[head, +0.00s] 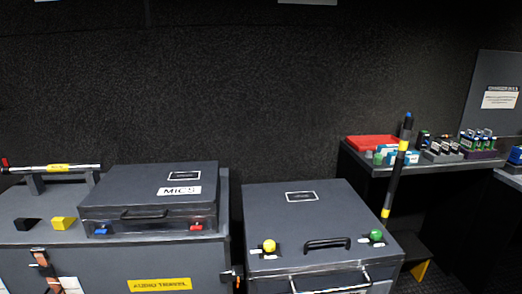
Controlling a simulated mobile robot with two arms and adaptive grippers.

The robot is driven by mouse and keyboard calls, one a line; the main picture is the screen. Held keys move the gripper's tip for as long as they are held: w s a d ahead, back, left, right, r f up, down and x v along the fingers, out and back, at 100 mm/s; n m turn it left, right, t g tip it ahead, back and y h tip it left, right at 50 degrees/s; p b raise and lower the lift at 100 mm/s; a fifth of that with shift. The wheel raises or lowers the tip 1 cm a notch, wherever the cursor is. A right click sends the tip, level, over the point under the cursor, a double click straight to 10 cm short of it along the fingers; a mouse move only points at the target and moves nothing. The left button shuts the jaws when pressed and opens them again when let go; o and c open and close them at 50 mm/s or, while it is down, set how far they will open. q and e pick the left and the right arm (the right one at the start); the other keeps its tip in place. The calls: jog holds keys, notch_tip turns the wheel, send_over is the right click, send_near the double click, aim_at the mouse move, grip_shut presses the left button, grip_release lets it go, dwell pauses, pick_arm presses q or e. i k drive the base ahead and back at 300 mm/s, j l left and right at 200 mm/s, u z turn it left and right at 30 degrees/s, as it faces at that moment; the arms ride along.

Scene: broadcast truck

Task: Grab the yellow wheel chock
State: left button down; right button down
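The yellow wheel chock (64,223) is a small wedge-like block on the top of the grey cabinet at the left. It sits between a similar black block (27,224) on its left and the grey MICS case (150,197) on its right, apart from both. Neither of my grippers shows in the head view.
A bar on supports (55,168) lies behind the chock. The grey cabinet (215,257) has a yellow label. A second grey case (315,222) with yellow and green knobs stands right of it. A dark shelf (390,170) holds a red tray and small items.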

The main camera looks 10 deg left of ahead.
aim_at(60, 223)
jog(key=u, duration=1.9)
jog(key=i+j+z, duration=0.1)
jog(key=z, duration=0.4)
jog(key=i+j+z, duration=0.1)
jog(key=z, duration=0.4)
jog(key=j+z, duration=0.25)
jog(key=z, duration=0.2)
jog(key=i+j, duration=0.05)
